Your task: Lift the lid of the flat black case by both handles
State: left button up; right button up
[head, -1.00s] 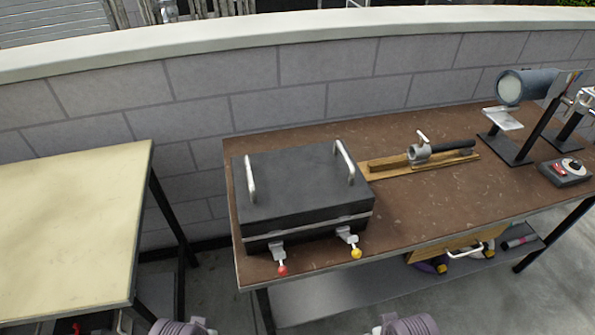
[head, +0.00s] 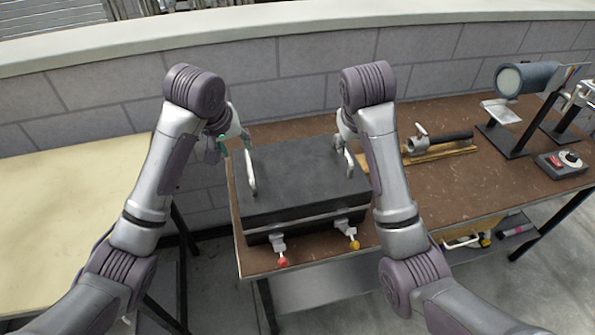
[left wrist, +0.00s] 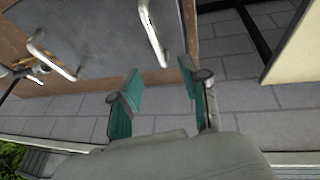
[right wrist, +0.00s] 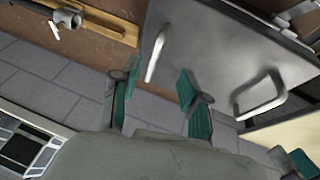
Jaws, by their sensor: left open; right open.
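The flat black case (head: 300,178) is shut on the brown workbench, with two silver handles on its lid. My left gripper (head: 222,144) is open and empty beside the left handle (head: 250,175), apart from it. In the left wrist view that handle (left wrist: 152,34) lies just ahead of the teal fingers (left wrist: 160,88). My right gripper, open and empty, is partly hidden by its arm near the right handle (head: 349,162). In the right wrist view its fingers (right wrist: 156,92) are apart, with that handle (right wrist: 155,58) just ahead between them.
Front latches carry a red knob (head: 283,262) and a yellow knob (head: 354,245). A clamp on a wooden board (head: 430,150) lies right of the case. A stand with a dark cylinder (head: 525,78) is farther right. A pale table (head: 60,210) stands left; a block wall runs behind.

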aim_at(247, 157)
pick_arm(q)
jog(key=shift+w+r, duration=0.15)
jog(key=shift+r, duration=0.8)
pick_arm(e)
notch_tip(247, 157, up, 2)
jog(key=shift+w+a, duration=0.1)
pick_arm(q)
jog(key=x, duration=1.4)
jog(key=shift+w+a+r, duration=0.1)
jog(key=shift+w, duration=0.1)
pick_arm(e)
jog(key=x, duration=1.4)
jog(key=shift+w, duration=0.2)
jog(key=shift+r, duration=0.1)
pick_arm(q)
grip_shut()
pick_arm(e)
grip_shut()
pick_arm(q)
jog(key=shift+r, duration=0.1)
